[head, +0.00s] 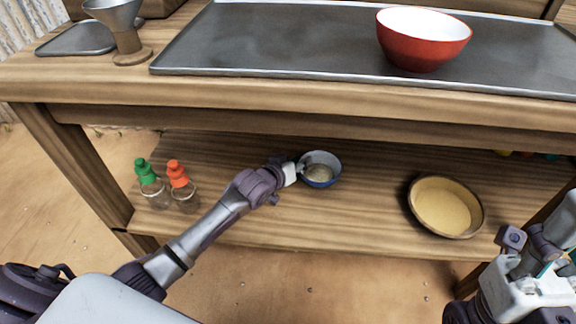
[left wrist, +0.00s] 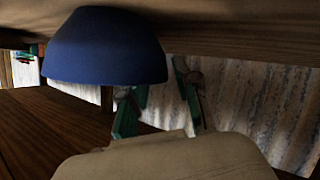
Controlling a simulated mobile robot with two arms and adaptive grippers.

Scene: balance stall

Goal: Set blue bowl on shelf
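The left gripper's green fingers (left wrist: 160,98) are spread. One fingertip is partly hidden behind the bowl's rim, the other is outside the wall with a small gap. My right gripper (head: 548,268) is at the lower right, away from the bowl; its fingers are unclear.
A tan round dish (head: 446,207) stands right on the lower shelf. Two bottles, one green-capped (head: 150,184) and one orange-capped (head: 182,187), stand left. Above, the counter edge (head: 300,100) overhangs; a red bowl (head: 422,42) sits on a metal tray (head: 270,45). Shelf between bowl and dish is clear.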

